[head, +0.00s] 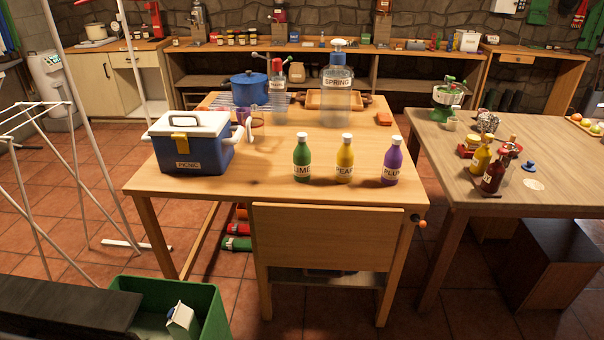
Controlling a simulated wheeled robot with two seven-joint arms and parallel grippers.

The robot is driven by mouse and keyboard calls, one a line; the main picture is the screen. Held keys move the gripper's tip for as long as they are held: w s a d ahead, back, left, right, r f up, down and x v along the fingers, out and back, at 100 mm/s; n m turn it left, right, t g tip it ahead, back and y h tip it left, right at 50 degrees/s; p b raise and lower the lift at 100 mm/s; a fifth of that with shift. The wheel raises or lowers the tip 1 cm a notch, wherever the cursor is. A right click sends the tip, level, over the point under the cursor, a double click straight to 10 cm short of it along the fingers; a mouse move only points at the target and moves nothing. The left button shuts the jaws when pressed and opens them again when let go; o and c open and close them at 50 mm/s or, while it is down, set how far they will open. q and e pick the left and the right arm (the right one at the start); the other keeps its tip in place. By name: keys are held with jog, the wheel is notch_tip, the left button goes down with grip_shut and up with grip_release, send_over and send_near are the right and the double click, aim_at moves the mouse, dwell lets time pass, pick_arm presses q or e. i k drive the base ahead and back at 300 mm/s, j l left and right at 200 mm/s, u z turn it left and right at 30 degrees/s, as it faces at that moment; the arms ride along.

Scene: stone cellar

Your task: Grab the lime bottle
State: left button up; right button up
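The lime bottle (302,158) is green with a white cap and a label reading LIME. It stands upright near the front of the wooden table (200,190) in the head view. A yellow pear bottle (344,160) stands just to its right, and a purple plum bottle (391,163) stands further right, with gaps between them. Neither of my grippers shows in the head view.
A blue and white picnic cooler (200,145) stands at the table's left. A large clear SPRING bottle (337,95) stands behind the small bottles. A chair back (325,237) rises against the front edge. A green crate (165,295) is at lower left.

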aim_at(301, 154)
jog(key=i+l+u, duration=0.1)
jog(key=l, duration=0.25)
jog(key=i+l+u, duration=0.1)
jog(key=i+l, duration=0.15)
jog(key=i+l+u, duration=0.1)
jog(key=l, duration=0.4)
jog(key=i+l, duration=0.25)
jog(key=l, duration=0.15)
jog(key=i+l+u, duration=0.15)
jog(key=l, duration=0.25)
jog(key=i+l+u, duration=0.1)
jog(key=l, duration=0.3)
jog(key=i+l+u, duration=0.1)
jog(key=l, duration=0.3)
jog(key=i+l+u, duration=0.1)
jog(key=l, duration=0.35)
